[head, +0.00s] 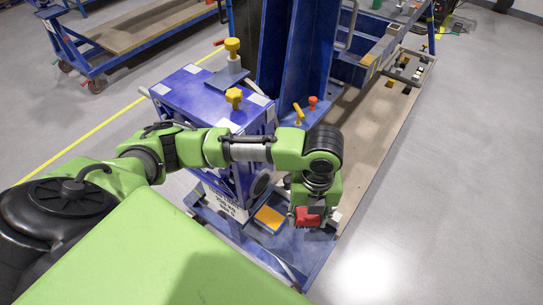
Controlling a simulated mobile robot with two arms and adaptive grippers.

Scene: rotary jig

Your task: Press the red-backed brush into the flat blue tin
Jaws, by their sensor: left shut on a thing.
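My left arm reaches in from the left, and its gripper (316,208) points down at the front right of the blue fixture. The flat blue tin (264,229), with an orange-yellow filling, lies just left of the brush on the blue base plate. The brush is beside the tin in the picture, not over it. Its height above the plate is hard to tell. My right gripper is not in view.
A blue box-like fixture (190,92) with yellow knobs stands behind the tin, close to my forearm. A tall blue column (290,55) rises at the back. A small tray of parts (410,66) is at far right. The grey floor at right is clear.

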